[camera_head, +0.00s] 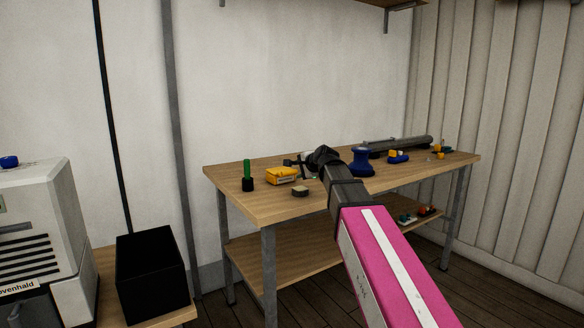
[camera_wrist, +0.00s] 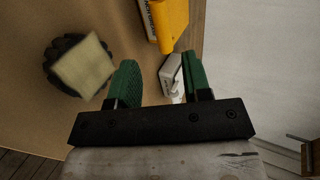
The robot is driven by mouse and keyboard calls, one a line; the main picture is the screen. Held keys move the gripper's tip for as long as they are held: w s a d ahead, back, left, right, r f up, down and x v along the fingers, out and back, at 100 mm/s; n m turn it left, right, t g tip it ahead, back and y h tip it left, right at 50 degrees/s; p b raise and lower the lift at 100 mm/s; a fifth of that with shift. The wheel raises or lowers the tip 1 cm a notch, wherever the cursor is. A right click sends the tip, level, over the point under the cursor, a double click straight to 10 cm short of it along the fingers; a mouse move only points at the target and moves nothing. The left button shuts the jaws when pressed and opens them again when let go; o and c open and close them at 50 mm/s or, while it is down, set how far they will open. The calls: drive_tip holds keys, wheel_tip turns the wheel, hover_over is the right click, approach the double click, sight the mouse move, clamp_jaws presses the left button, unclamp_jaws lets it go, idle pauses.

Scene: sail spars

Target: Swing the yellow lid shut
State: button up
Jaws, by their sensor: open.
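A yellow box-like object (camera_head: 281,175) lies on the wooden table, left of my arm in the head view. In the wrist view its yellow body (camera_wrist: 172,20) is cut off by the top edge, with a pale lettered strip on its left side. I cannot tell which part of it is the lid or how far the lid stands open. My gripper (camera_wrist: 158,65) is open, its two green fingers apart and short of the yellow object in the wrist view. A white and grey item (camera_wrist: 171,78) shows between the fingers; I cannot tell whether they touch it.
A black round item with a pale yellow square top (camera_wrist: 84,66) lies left of the fingers. On the table (camera_head: 250,206) stand a green-handled tool in a black holder (camera_head: 247,177), a blue spool-like piece (camera_head: 362,162) and a long grey tube (camera_head: 400,144). The table's front left is clear.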

sight(290, 173)
drive_tip(key=shift+w+a+f, duration=0.1)
drive_tip(key=shift+w+a, duration=0.2)
drive_tip(key=shift+w, duration=0.2)
drive_tip(key=x, duration=0.7)
drive_tip(key=shift+w, duration=0.15)
drive_tip(key=shift+a+f, duration=0.1)
drive_tip(key=c, duration=0.8)
